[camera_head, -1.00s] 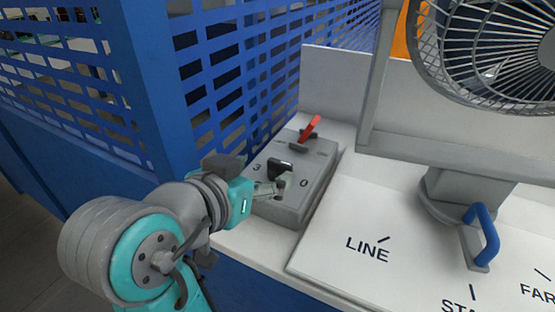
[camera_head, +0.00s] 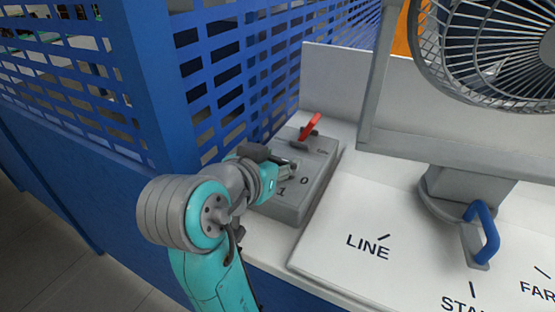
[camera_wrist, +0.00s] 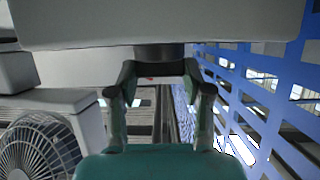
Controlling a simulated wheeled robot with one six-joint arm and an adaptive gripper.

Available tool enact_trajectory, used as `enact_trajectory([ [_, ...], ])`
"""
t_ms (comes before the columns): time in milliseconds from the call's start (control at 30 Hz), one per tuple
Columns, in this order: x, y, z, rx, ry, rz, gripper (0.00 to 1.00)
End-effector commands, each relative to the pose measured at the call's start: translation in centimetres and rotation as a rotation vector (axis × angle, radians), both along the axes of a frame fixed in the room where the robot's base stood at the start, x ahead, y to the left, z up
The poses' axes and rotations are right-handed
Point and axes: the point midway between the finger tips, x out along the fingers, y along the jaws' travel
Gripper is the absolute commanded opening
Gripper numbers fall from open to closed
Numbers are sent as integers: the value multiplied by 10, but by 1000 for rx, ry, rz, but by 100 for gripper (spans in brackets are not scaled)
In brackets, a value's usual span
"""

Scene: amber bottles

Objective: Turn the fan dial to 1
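The fan dial (camera_wrist: 160,51) shows as a dark round knob below the control box's face in the wrist view. In the head view my gripper largely covers it. The control box (camera_head: 312,172) is grey, with the marks 0 and 1 visible beside my fingers; the mark 3 is hidden. My gripper (camera_wrist: 160,70) points at the dial, its two fingers apart, one on each side of the knob's outline. I cannot tell whether the pads touch it. In the head view my gripper (camera_head: 290,168) is low over the box's face.
A red lever (camera_head: 310,126) stands at the box's far end. A blue mesh fence (camera_head: 235,75) rises close on the left. The fan (camera_head: 490,55) stands right, above a blue handle (camera_head: 485,232) on a white panel (camera_head: 345,262) marked LINE.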

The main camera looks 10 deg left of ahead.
Motion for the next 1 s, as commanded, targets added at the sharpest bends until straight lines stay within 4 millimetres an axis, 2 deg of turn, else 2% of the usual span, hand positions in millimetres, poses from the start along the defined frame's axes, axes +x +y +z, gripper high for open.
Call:
enact_trajectory([
  [33, 0, 0, 0, 0, 0, 0, 22],
  [67, 0, 0, 0, 0, 0, 0, 15],
  [433, 0, 2, 1, 0, 0, -56, 15],
  [1000, 3, 5, 1, -1, -1, -417, 15],
])
